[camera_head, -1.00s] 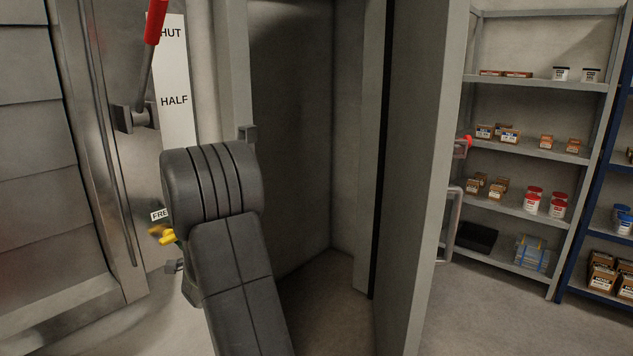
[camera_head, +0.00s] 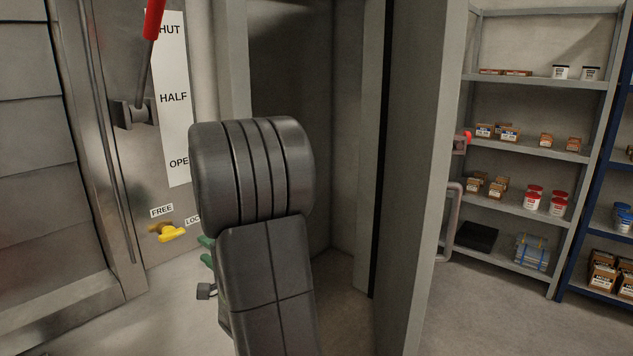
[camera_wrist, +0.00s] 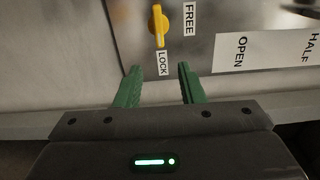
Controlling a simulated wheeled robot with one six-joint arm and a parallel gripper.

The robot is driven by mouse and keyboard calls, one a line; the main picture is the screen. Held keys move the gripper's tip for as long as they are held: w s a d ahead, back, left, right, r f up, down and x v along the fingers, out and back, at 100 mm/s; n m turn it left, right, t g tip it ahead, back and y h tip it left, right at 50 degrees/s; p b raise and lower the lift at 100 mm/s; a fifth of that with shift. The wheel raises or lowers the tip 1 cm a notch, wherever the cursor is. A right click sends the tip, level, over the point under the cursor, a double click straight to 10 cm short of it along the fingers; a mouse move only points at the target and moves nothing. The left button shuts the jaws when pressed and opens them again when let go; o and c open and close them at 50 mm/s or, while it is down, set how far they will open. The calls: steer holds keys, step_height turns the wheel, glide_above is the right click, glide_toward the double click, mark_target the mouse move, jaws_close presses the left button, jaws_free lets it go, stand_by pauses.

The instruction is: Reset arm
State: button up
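My gripper (camera_wrist: 161,84) shows in the wrist view with its two green fingers apart and nothing between them. A yellow knob (camera_wrist: 157,25) lies ahead of the fingertips on a metal panel, between the labels FREE and LOCK, and in the wrist view its handle lies toward LOCK. In the head view the yellow knob (camera_head: 167,232) shows to the left of my arm. My own dark arm link covers the middle of the head view, and only bits of the green fingers (camera_head: 207,251) show beside it.
A red-handled lever (camera_head: 150,45) stands above the knob beside a strip marked SHUT, HALF and OPEN (camera_head: 172,100). An open grey cabinet door (camera_head: 415,180) stands right of my arm. Shelves (camera_head: 540,85) with boxes and tubs are farther right. Floor shows between.

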mark_target(181, 232)
steer(key=x, duration=1.3)
steer(key=shift+w+a+p, duration=0.2)
steer(key=shift+a+p, duration=0.2)
steer(key=shift+s+d+r+n, duration=0.1)
steer(key=shift+r+n, duration=0.05)
steer(key=shift+n, duration=0.95)
steer(key=shift+r+n+b, duration=0.25)
steer(key=shift+n+b, duration=0.05)
steer(key=shift+n, duration=1.1)
